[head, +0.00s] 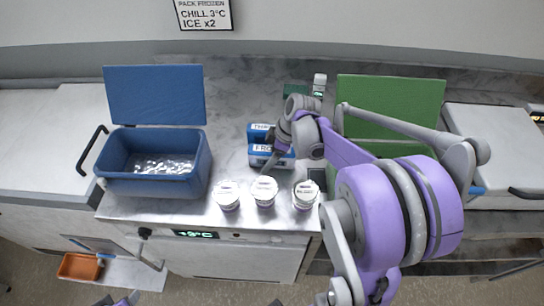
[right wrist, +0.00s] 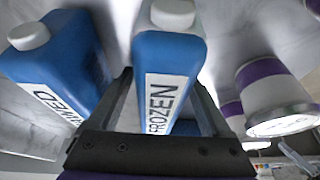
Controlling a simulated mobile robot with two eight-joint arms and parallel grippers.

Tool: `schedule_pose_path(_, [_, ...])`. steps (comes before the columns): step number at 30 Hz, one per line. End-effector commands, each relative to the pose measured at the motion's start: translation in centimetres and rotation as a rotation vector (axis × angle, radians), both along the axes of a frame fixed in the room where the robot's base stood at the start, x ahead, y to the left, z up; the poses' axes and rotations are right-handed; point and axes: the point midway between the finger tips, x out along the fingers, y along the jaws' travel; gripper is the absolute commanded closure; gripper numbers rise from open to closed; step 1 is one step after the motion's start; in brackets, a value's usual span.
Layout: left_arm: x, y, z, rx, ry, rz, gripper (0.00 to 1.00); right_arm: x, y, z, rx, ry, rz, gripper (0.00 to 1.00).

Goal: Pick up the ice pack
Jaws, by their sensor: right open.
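Two blue ice packs with white caps and white labels stand side by side on the counter. The frozen pack (right wrist: 170,60) reads FROZEN in the right wrist view; in the head view its label (head: 262,149) is partly covered by my gripper. The thawed pack (right wrist: 62,75) stands behind it in the head view (head: 256,129) and to its left in the wrist view. My right gripper (head: 275,158) is open, with its fingers (right wrist: 163,80) on either side of the frozen pack. Contact cannot be told. My left gripper cannot be made out.
Several white-lidded tubs (head: 264,191) stand along the counter's front edge; a purple-banded one (right wrist: 275,95) is close right of my gripper in the wrist view. An open blue cooler (head: 152,186) is at left. A green box's raised lid (head: 400,105) shows behind my right arm.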

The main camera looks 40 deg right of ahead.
Motion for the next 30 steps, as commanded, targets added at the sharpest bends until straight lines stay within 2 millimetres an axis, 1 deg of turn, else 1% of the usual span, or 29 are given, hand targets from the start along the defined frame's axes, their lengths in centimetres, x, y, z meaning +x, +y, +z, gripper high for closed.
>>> schedule_pose_path(8, [0.0, 0.0, -0.01, 0.0, 0.0, 0.0, 0.5, 0.03, 0.0, 0.0, 0.0, 0.0, 0.0, 0.18])
schedule_pose_path(12, [0.0, 0.0, -0.01, 0.0, 0.0, 0.0, 0.5, 0.02, 0.0, -0.01, 0.0, 0.0, 0.0, 0.43])
schedule_pose_path(20, [0.0, 0.0, -0.01, 0.0, 0.0, 0.0, 0.5, 0.02, 0.0, -0.01, 0.0, 0.0, 0.0, 0.9])
schedule_pose_path(21, [0.0, 0.0, -0.01, 0.0, 0.0, 0.0, 0.5, 0.02, 0.0, -0.01, 0.0, 0.0, 0.0, 0.97])
schedule_pose_path(22, [0.0, 0.0, -0.01, 0.0, 0.0, 0.0, 0.5, 0.02, 0.0, -0.01, 0.0, 0.0, 0.0, 1.0])
schedule_pose_path(30, [0.0, 0.0, -0.01, 0.0, 0.0, 0.0, 0.5, 0.02, 0.0, 0.02, 0.0, 0.0, 0.0, 1.0])
